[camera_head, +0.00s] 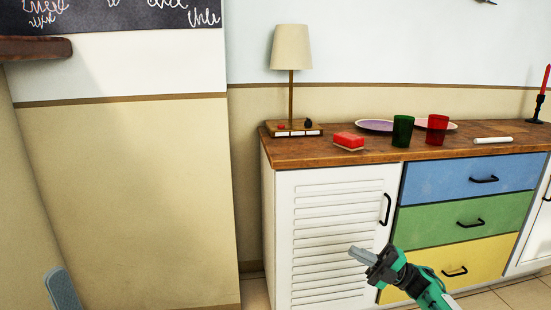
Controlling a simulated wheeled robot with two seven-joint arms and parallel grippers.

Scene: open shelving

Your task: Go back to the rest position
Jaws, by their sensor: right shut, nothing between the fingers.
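My right gripper (361,255) shows at the lower right of the head view, with its green and dark wrist behind it. It is shut and empty, in front of the white louvred cabinet door (330,240) and below the countertop. It appears apart from the cabinet. I do not see my left gripper.
The wooden countertop (300,153) holds a lamp (291,48), a red box-like item (348,141), a green cup (402,130), a red cup (437,129), plates and a candle. Blue, green and yellow drawers (440,222) have protruding handles. A wall stands at left.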

